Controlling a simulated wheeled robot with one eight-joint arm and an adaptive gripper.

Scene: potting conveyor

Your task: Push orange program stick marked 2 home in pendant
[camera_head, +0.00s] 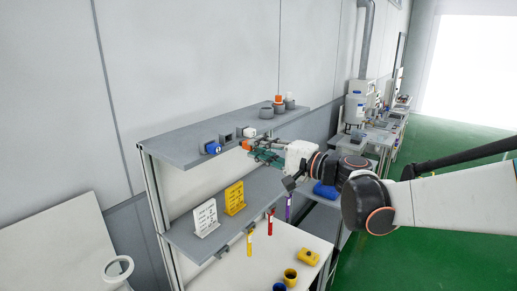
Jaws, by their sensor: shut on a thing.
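My gripper (262,154) is at the front edge of the upper grey shelf, fingers pointing left. It is shut on a small orange piece (246,145) at its fingertips, which I take to be the orange program stick. Its number is too small to read. Just left of it on the shelf are a dark grey block with an opening (226,138) and a blue and white block (211,148). I cannot tell which thing is the pendant, nor whether the orange piece touches or sits in anything.
The upper shelf (185,138) also holds grey round pieces (266,112) and an orange-topped piece (278,99).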

